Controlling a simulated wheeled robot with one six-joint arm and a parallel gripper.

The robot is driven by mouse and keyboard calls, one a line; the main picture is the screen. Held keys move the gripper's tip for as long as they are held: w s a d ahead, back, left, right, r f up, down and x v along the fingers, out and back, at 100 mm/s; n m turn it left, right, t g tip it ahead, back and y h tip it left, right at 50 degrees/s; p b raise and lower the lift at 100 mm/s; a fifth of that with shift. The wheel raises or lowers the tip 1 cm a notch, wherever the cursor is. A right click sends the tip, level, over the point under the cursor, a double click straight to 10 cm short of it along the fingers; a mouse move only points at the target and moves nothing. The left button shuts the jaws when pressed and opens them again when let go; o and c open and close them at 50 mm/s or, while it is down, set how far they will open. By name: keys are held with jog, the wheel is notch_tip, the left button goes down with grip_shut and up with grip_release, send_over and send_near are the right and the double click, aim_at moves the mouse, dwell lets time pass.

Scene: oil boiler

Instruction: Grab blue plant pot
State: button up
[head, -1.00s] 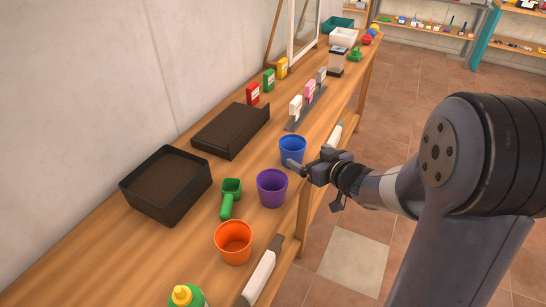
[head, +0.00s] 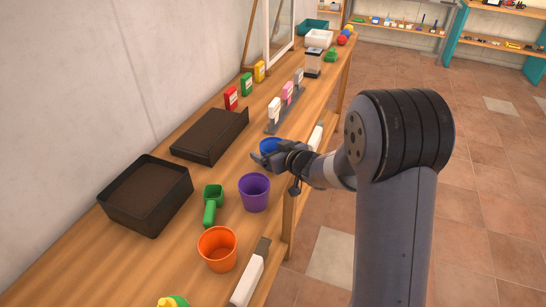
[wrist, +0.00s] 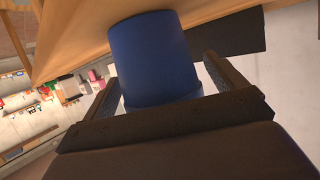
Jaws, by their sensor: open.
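The blue plant pot (head: 269,145) stands on the wooden bench, mostly hidden behind my gripper in the head view. In the wrist view the blue pot (wrist: 152,62) fills the middle, between the two fingers. My gripper (head: 266,160) is open at the pot, with one finger on each side of it. In the wrist view gaps show between the fingers (wrist: 158,80) and the pot's sides, at least near the fingertips.
A purple pot (head: 254,192) and an orange pot (head: 217,248) stand nearer on the bench. A green scoop (head: 212,204) and a black tray (head: 148,222) are to the left.

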jog(key=shift+c, duration=0.4)
jog(key=c, duration=1)
jog(key=shift+o, duration=0.2)
jog(key=shift+r, duration=0.1)
